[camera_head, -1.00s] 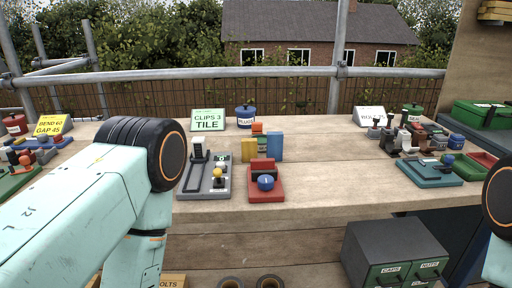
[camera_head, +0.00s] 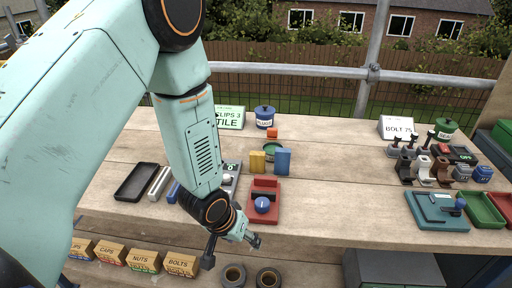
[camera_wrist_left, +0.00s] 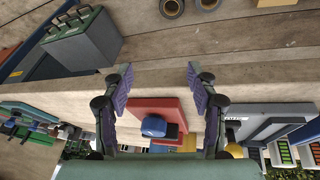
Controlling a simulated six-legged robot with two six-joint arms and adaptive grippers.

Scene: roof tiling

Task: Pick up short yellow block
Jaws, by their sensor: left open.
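The short yellow block (camera_head: 257,162) stands upright on the bench, left of a slightly taller blue block (camera_head: 283,161), with a green round thing (camera_head: 271,149) and an orange block (camera_head: 272,133) behind. My left gripper (camera_head: 233,250) is open and empty at the bench's front edge, in front of and below the yellow block, apart from it. In the left wrist view my open fingers (camera_wrist_left: 158,74) frame a red fixture with a blue knob (camera_wrist_left: 154,126). A yellow patch shows beyond the fixture; I cannot tell if it is the block. My right gripper is out of view.
The red fixture (camera_head: 265,186) lies between my gripper and the yellow block. A grey clip fixture (camera_head: 232,170) is partly hidden by my arm. Dark holders (camera_head: 424,170) and a teal fixture (camera_head: 436,211) stand at right. Bare bench lies between.

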